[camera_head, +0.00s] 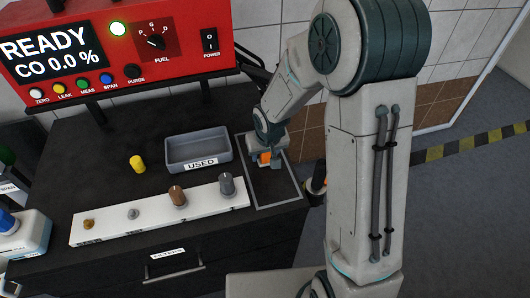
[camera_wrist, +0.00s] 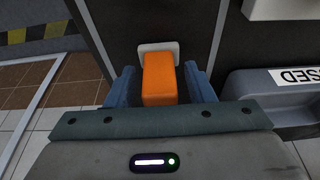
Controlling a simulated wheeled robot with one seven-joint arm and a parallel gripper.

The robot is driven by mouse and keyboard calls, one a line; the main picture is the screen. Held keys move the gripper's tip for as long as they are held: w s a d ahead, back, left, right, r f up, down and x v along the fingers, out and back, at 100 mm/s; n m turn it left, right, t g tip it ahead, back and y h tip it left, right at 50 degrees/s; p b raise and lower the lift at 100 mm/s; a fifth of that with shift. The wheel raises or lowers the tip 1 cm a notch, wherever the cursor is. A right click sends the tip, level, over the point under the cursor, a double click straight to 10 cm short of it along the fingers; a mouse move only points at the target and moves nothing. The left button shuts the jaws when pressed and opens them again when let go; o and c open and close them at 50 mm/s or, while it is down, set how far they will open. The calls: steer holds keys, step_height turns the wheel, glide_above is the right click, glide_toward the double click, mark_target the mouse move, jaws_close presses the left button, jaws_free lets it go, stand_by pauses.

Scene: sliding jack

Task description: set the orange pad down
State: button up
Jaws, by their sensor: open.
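The orange pad (camera_head: 265,158) is at the right side of the dark bench top, over the outlined area (camera_head: 275,192). In the wrist view the orange pad (camera_wrist: 160,80) is a block with a light grey plate (camera_wrist: 147,47) at its far end. My gripper (camera_head: 267,154) is at the pad. In the wrist view the two blue fingers of my gripper (camera_wrist: 160,88) stand open, one on each side of the pad, with gaps visible. The contact under the pad is hidden.
A grey tray marked USED (camera_head: 198,150) lies left of my gripper. A white rack (camera_head: 155,212) with several knobs or plugs is in front. A yellow cylinder (camera_head: 137,164) stands left of the tray. A red analyser (camera_head: 115,45) stands behind. The outlined area's front part is clear.

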steer(key=a+v, duration=0.1)
steer(key=v, duration=1)
steer(key=s+d+r+m, duration=0.1)
steer(key=s+d+r, duration=0.3)
steer(key=s, duration=0.4)
steer(key=s+d+r+m, duration=0.1)
steer(key=s+d+r, duration=0.3)
steer(key=s, duration=0.5)
steer(key=d, duration=0.2)
steer(key=shift+d+r+h+p, duration=0.15)
steer(key=shift+d+h+p, duration=0.15)
steer(key=shift+d+p, duration=0.05)
steer(key=shift+s, duration=0.1)
